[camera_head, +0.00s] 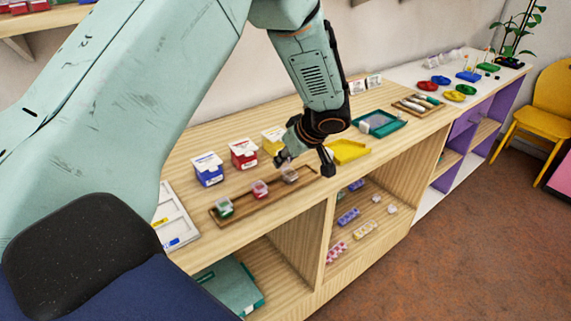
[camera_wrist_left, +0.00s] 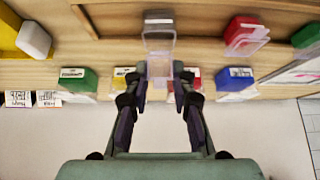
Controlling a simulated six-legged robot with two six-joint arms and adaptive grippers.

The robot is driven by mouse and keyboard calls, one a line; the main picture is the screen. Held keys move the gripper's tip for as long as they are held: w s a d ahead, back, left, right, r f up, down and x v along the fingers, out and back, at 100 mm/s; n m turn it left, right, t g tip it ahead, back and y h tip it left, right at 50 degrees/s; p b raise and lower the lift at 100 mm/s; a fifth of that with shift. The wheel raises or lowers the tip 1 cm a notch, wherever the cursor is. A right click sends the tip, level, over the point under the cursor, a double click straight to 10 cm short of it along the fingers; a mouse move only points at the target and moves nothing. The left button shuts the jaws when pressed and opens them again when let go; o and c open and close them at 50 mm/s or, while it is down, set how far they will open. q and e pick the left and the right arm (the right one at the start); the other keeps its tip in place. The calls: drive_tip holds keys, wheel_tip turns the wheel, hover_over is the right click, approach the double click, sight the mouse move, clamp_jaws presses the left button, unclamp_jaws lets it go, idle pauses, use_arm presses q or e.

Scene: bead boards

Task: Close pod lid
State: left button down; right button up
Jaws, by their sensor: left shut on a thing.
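In the head view a long wooden tray (camera_head: 238,213) on the shelf top holds small clear pods in a row. One pod has green contents (camera_head: 224,207), one has red contents (camera_head: 260,189), and the third pod (camera_head: 290,173) looks pale or empty. My left gripper (camera_head: 305,165) is at the third pod. In the left wrist view the left gripper (camera_wrist_left: 160,78) has its fingers on both sides of that pod's clear lid (camera_wrist_left: 160,65) and is shut on it. The lid appears raised from the pod body (camera_wrist_left: 158,22). The hinge is hard to make out. My right gripper is not in view.
Behind the tray stand a blue box (camera_head: 208,168), a red box (camera_head: 243,153) and a yellow box (camera_head: 272,139). A yellow tray (camera_head: 348,151) lies right of the wooden tray, with a teal tray (camera_head: 380,123) beyond. The shelf's front edge runs close by.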

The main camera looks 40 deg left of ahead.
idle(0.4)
use_arm(q)
drive_tip(key=c, duration=1)
unclamp_jaws()
drive_tip(key=shift+c, duration=0.2)
drive_tip(key=v, duration=1.2)
drive_tip(key=shift+d, duration=0.1)
